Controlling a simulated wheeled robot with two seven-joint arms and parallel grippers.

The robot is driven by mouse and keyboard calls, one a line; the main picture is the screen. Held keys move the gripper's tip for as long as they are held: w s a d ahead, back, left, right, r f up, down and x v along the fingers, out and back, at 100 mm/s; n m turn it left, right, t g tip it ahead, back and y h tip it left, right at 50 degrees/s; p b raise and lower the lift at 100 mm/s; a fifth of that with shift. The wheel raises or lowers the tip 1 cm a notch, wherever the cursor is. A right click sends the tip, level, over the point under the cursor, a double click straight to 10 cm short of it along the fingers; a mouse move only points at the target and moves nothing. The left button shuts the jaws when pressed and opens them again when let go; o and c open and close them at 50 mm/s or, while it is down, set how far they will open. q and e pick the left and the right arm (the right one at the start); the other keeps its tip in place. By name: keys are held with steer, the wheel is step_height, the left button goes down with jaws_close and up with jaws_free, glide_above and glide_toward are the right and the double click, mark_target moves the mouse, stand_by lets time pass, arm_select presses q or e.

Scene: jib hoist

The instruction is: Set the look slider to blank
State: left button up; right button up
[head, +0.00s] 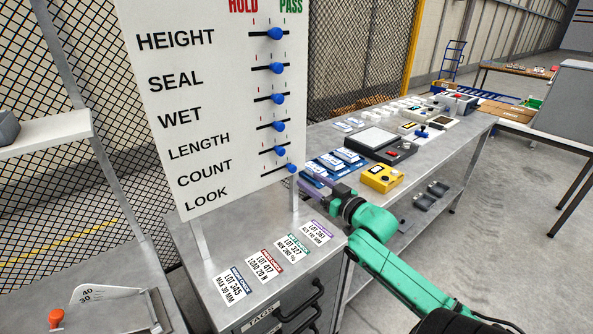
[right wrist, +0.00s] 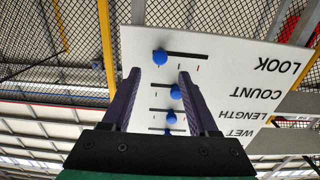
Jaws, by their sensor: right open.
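A white board (head: 200,120) carries several labelled rows of sliders with blue knobs, under a red HOLD and a green PASS heading. The look knob (head: 291,168) is in the bottom row, at the right end of its slot, on the PASS side. In the right wrist view the board is upside down, and the look knob (right wrist: 160,57) sits at the slot's left end. My right gripper (head: 304,185) is open, just below and right of the look knob. Its purple fingers (right wrist: 172,77) point at the board, with nothing held; the look knob appears just beyond the left fingertip. My left gripper is not in view.
The count knob (right wrist: 175,92) lies close by, between the fingers in the right wrist view. Below the board is a metal cabinet top with lot cards (head: 268,265). A long bench with a yellow box (head: 382,178) and other devices stands behind my right arm.

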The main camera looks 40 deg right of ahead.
mark_target(294, 169)
steer(key=w, duration=0.7)
steer(key=shift+p, duration=0.4)
steer(key=shift+s, duration=0.1)
jaws_close()
stand_by(0.7)
